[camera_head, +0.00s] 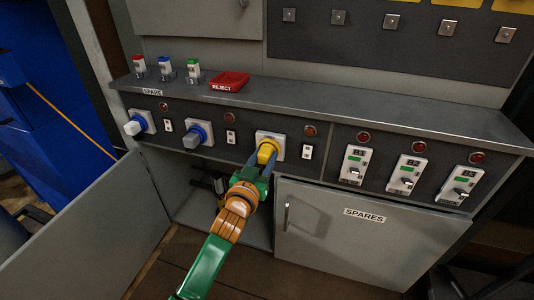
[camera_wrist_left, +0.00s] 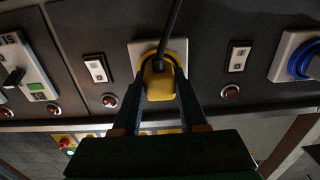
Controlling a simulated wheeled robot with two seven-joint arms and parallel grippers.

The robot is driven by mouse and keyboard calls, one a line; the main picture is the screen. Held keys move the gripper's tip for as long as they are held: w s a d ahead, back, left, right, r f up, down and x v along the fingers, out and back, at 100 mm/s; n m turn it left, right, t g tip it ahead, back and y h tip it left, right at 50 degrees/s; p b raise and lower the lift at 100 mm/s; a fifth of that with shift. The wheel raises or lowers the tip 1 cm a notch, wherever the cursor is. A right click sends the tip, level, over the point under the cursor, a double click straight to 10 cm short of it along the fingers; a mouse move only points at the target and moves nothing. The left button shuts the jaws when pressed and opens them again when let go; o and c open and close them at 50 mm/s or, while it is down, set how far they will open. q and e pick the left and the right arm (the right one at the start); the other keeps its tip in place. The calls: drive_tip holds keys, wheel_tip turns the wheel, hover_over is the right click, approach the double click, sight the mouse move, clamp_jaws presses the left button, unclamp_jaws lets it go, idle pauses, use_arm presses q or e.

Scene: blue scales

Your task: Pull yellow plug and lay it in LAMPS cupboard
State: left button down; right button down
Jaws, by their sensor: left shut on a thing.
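The yellow plug (camera_head: 267,148) is at its white socket plate (camera_head: 281,143) on the dark panel, below the ledge. My left gripper (camera_head: 263,160) is shut on the plug; in the left wrist view its fingers lie on both sides of the yellow plug (camera_wrist_left: 159,86), and a dark cable runs from it. The plug appears seated in the socket. Below it, an open cupboard (camera_head: 200,207) has its door (camera_head: 88,232) swung out to the left. I see no LAMPS label. My right gripper is not in view.
Two blue-ringed sockets, with a white plug (camera_head: 133,127) and a grey plug (camera_head: 192,139), sit to the left. A closed door labelled SPARES (camera_head: 365,230) is at the lower right. A red REJECT tray (camera_head: 229,82) is on the ledge. Dark items (camera_head: 215,183) are inside the open cupboard.

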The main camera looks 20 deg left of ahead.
sight(263, 161)
use_arm(q)
drive_tip(key=shift+s+p, duration=0.85)
drive_tip(key=shift+s, duration=0.2)
drive_tip(key=shift+s+a+p, duration=0.1)
drive_tip(key=shift+s+p, duration=0.9)
drive_tip(key=shift+s, duration=0.95)
